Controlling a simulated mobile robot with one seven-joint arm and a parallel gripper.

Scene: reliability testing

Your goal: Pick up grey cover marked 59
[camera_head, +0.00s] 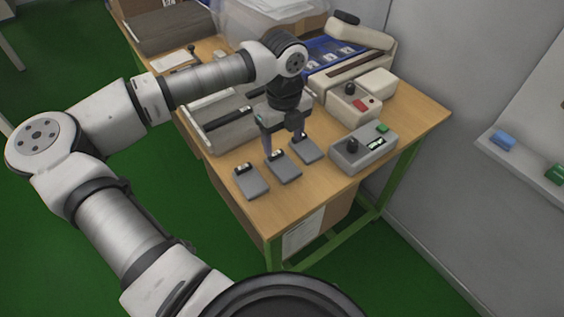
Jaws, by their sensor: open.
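Three flat grey covers lie in a slanting row near the front edge of the wooden table: a left cover (252,183), a middle cover (285,169) and a right cover (308,151). Each has a small white label with dark marks at its far end. The marks are too small to read, so I cannot tell which cover is 59. My gripper (284,146) points down over the far ends of the middle and right covers. Its fingers are apart with nothing seen between them. Its exact height above the covers is hard to tell.
A grey control box (364,151) with a dark knob stands right of the covers. A beige box (352,107) with a red button is behind it. A grey wall bounds the right side.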

